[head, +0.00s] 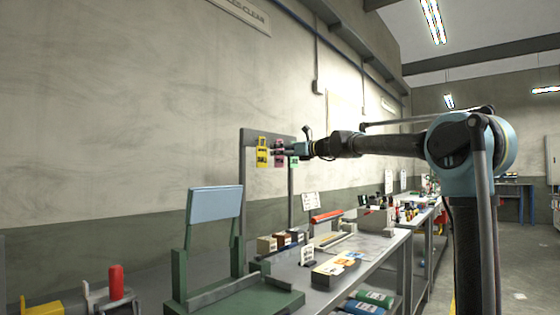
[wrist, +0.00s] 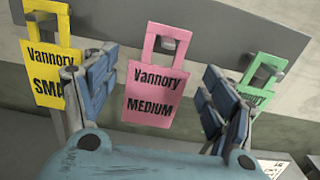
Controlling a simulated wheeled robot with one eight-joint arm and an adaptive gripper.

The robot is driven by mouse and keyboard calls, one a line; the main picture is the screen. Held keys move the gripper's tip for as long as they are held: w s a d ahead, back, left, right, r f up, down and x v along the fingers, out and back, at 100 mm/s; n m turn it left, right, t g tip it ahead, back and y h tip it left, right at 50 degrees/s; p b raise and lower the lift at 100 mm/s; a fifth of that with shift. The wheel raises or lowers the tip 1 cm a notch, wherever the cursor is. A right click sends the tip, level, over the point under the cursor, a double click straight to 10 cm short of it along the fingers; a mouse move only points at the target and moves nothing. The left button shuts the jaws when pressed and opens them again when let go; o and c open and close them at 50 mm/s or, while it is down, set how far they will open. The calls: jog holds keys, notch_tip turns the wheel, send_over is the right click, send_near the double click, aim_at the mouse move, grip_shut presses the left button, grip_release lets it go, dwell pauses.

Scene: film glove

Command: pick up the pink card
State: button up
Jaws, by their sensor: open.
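The pink card (wrist: 155,88), printed "Vannory MEDIUM", hangs by its cut-out handle on a peg of a grey rail, between a yellow card and a green card. In the head view the pink card (head: 279,158) is partly covered by my gripper (head: 283,151). In the wrist view my gripper (wrist: 155,100) is open, with one blue-padded finger to the left of the pink card and one to the right. The card shows between the fingers, and neither finger appears to touch it. The exact distance to it is hard to tell.
The yellow card (wrist: 52,72) hangs close by the left finger. The green card (wrist: 254,95) hangs behind the right finger, partly hidden. The grey rail (wrist: 110,28) runs behind the cards. Below stands a workbench (head: 375,246) with boxes and tools.

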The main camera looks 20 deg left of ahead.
jog(key=shift+c, duration=0.3)
jog(key=c, duration=0.7)
jog(key=shift+c, duration=0.2)
